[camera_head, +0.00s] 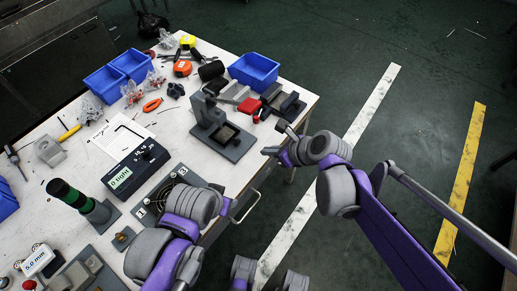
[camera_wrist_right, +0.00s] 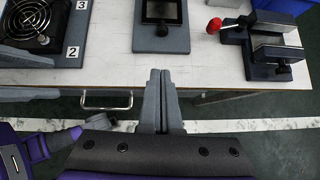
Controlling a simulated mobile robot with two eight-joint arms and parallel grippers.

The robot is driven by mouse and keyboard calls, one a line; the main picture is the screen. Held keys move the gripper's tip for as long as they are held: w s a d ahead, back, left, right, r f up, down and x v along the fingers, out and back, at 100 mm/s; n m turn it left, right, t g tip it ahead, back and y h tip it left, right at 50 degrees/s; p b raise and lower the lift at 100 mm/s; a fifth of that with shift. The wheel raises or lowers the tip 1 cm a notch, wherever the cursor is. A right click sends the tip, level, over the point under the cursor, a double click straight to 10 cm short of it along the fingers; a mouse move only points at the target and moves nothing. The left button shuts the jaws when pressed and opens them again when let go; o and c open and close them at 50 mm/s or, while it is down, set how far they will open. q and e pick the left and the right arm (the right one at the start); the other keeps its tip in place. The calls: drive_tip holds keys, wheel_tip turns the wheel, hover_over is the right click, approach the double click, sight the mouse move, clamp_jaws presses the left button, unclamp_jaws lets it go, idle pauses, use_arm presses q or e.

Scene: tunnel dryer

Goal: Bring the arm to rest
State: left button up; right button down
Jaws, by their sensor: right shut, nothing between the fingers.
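My right arm reaches in from the right in the head view. Its gripper (camera_head: 270,152) is just off the table's right edge, near the grey stand (camera_head: 226,140). In the right wrist view the two grey fingers (camera_wrist_right: 160,73) are together, with nothing between them. They point at the table edge, below the stand's base (camera_wrist_right: 160,38).
The white table (camera_head: 175,118) holds a grey vise (camera_head: 283,102), blue bins (camera_head: 254,70), a meter box (camera_head: 131,157) and a fan plate (camera_head: 172,190). A drawer handle (camera_wrist_right: 106,104) sticks out from the table front.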

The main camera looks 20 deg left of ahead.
use_arm(q)
drive_tip(key=shift+r, duration=0.1)
use_arm(e)
drive_tip(key=shift+v, duration=0.85)
use_arm(q)
wheel_tip(320, 180, up, 9)
drive_tip(key=w+p, duration=0.1)
drive_tip(key=p, duration=0.7)
drive_tip(key=shift+w+r, duration=0.15)
drive_tip(key=shift+w, duration=0.15)
use_arm(e)
drive_tip(key=s+d+r+n+h, duration=0.1)
drive_tip(key=s+d+n+h, duration=0.1)
drive_tip(key=s+d+n, duration=0.2)
drive_tip(key=s+d+r+n+t+h, duration=0.1)
drive_tip(key=s+d+n, duration=0.4)
drive_tip(key=d+n, duration=0.6)
drive_tip(key=s+d+r+n+t+h, duration=0.1)
drive_tip(key=s+d+r+n+h, duration=0.2)
drive_tip(key=d, duration=0.8)
drive_tip(key=s+n+h, duration=0.2)
drive_tip(key=n, duration=0.2)
drive_tip(key=shift+d+n, duration=0.3)
